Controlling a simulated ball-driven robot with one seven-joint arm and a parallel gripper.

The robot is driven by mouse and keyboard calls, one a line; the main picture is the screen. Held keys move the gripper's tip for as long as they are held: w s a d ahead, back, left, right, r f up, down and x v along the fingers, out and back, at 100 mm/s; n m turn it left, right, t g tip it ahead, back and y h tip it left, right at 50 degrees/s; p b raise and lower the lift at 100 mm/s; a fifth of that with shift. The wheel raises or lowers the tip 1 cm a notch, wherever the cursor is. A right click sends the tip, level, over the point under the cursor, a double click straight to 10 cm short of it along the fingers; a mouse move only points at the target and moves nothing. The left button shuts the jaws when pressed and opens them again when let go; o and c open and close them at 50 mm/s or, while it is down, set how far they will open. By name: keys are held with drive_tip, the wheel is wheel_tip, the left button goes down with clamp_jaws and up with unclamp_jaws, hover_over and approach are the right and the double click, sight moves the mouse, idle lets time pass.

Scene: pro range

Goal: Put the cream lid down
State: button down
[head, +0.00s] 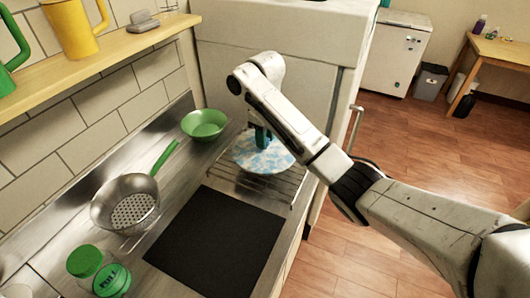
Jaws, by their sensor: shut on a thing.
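The cream lid (249,161) shows as a round, pale disc with light blue mottling. It is over the wire rack at the far end of the counter. My gripper (263,144) has dark teal fingers and points down at the middle of the disc, shut on it. The fingertips and the grip point are partly hidden by the arm and too small to see clearly. I cannot tell whether the disc touches the rack or hangs just above it.
The wire rack (262,188) lies beyond a black mat (215,245). A green bowl (205,124), a metal colander (128,205) with a green handle and green-lidded jars (86,262) stand along the wall side. A shelf (90,62) holds a yellow pitcher (74,28). The mat is bare.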

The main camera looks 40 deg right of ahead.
drive_tip(key=shift+w+d+f+b, duration=0.25)
drive_tip(key=shift+f+b, duration=0.05)
drive_tip(key=shift+f, duration=0.15)
drive_tip(key=shift+w+d+f+b, duration=0.25)
drive_tip(key=shift+f, duration=0.2)
drive_tip(key=shift+d+f+p, duration=0.1)
drive_tip(key=shift+f+p, duration=0.2)
drive_tip(key=shift+p, duration=0.1)
drive_tip(key=shift+f, duration=1.1)
drive_tip(key=shift+f, duration=0.2)
drive_tip(key=c, duration=0.8)
unclamp_jaws()
wheel_tip(320, 180, up, 12)
drive_tip(key=p, duration=0.4)
drive_tip(key=shift+r+p, duration=0.2)
drive_tip(key=shift+p, duration=0.15)
